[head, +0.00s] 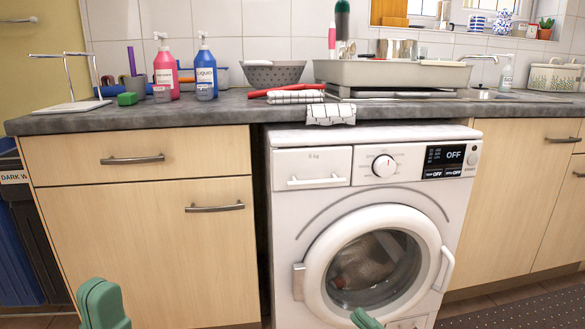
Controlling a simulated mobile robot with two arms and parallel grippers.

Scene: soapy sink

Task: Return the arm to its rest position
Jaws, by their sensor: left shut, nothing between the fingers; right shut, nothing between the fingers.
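My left gripper (101,303) shows as a green shape at the bottom left, in front of the wooden cabinet and apart from it. Its fingers are together with nothing between them. My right gripper (366,319) shows only as a small green tip at the bottom edge, in front of the washing machine (290,227). It is shut and empty. Most of both arms is out of view. Neither gripper touches anything that I can see.
The grey counter (190,114) holds a pink bottle (166,72), a blue bottle (206,75), a colander (273,73), a checked cloth (331,114) and a large grey basin (392,74). Wooden cabinets (150,240) flank the washing machine. Dark bins (22,230) stand at the left.

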